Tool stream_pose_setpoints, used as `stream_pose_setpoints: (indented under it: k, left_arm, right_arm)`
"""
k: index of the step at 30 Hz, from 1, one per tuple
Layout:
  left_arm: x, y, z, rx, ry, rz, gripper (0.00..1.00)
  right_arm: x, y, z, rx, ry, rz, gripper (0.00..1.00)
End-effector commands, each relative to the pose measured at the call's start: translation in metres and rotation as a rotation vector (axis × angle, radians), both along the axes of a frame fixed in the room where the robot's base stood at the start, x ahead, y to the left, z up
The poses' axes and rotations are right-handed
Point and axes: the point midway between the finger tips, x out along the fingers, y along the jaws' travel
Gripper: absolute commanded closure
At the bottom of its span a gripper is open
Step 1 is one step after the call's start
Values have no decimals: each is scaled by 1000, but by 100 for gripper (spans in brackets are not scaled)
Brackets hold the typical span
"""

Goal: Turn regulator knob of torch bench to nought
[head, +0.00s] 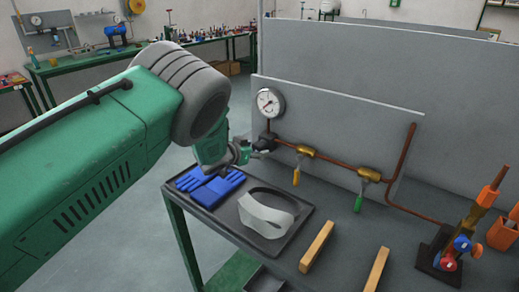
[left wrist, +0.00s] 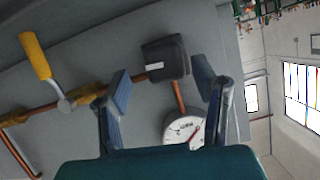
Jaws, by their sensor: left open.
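The dark regulator knob (head: 264,143) is at the left end of the copper pipe, below the round white gauge (head: 268,102). In the left wrist view the knob (left wrist: 165,58) is a black block with a small white label. My left gripper (head: 248,150) is open beside the knob in the head view. In the left wrist view its two fingers (left wrist: 162,88) stand on either side of the knob, with a gap on both sides. I cannot tell how deep the knob sits between them. The gauge (left wrist: 185,130) has a red needle and is partly hidden by a finger. My right gripper is out of view.
A yellow-handled valve (head: 296,177) and a green-handled valve (head: 359,203) hang on the pipe. A black tray (head: 232,229) with blue gloves (head: 212,184) and a white visor (head: 267,214) lies below. The torch stand (head: 445,255) is at right. A grey panel stands behind the pipe.

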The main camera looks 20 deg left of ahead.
Motion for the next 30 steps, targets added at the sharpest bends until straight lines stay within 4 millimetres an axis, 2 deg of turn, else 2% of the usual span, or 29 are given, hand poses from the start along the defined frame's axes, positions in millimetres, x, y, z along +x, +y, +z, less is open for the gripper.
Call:
stream_pose_setpoints:
  k: [7,18,19,21,23,30]
  left_arm:
    - [20,-3,-10,-2,1,1,47]
    - [23,-7,-10,1,1,1,47]
    - [23,-7,-10,1,1,1,54]
    - [23,-7,-10,1,1,1,78]
    - [23,-7,-10,-1,1,0,96]
    - [24,-7,-10,-8,2,0,96]
  right_arm:
    - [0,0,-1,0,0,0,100]
    - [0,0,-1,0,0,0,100]
    - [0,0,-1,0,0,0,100]
    - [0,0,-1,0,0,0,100]
    - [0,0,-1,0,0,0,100]
    - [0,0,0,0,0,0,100]
